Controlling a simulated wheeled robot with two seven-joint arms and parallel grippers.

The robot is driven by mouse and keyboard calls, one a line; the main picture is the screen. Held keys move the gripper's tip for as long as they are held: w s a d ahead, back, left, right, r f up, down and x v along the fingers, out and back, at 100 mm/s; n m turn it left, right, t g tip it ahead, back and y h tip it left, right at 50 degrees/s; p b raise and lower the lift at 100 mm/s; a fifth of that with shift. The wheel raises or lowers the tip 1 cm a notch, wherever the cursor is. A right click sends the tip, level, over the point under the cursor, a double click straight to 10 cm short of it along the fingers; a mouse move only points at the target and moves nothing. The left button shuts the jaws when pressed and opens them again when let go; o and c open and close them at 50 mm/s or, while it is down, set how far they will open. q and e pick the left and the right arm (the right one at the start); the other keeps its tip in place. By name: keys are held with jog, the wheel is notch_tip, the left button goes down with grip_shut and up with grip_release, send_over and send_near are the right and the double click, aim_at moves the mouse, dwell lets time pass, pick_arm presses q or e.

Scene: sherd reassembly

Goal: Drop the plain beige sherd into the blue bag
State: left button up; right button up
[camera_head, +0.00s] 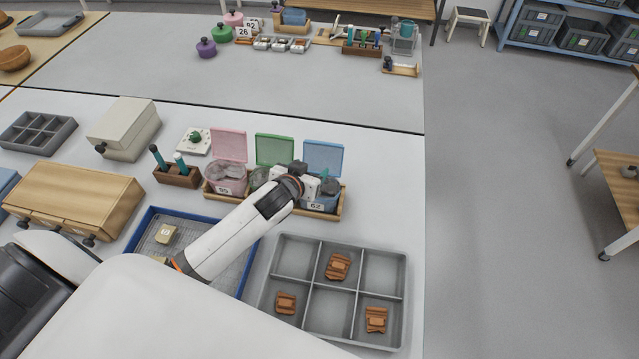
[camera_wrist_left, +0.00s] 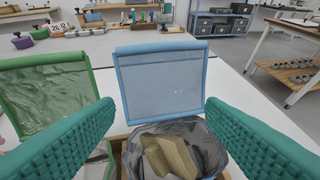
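The blue bag (camera_head: 318,207) stands in a wooden rack with its blue flap (camera_head: 323,158) raised. In the left wrist view the raised flap (camera_wrist_left: 161,80) is behind the bag's grey, crinkled mouth (camera_wrist_left: 207,143). Beige sherd material (camera_wrist_left: 172,155) lies inside that mouth, between and below the fingers; I cannot tell whether it is one piece or two. My left gripper (camera_head: 314,186) is over the blue bag, and its teal fingers are wide apart with nothing between them. My right gripper is not in view.
Pink (camera_head: 229,145) and green (camera_head: 274,150) flapped bags stand left of the blue one. A blue-rimmed tray (camera_head: 133,229) holds beige sherds, partly hidden by my left arm. A grey divided tray (camera_head: 403,290) with orange-brown sherds is in front. A wooden drawer box (camera_head: 75,190) stands left.

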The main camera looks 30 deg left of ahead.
pick_arm(q)
jog(key=shift+s, duration=0.1)
jog(key=v, duration=1.2)
jog(key=shift+b, duration=0.45)
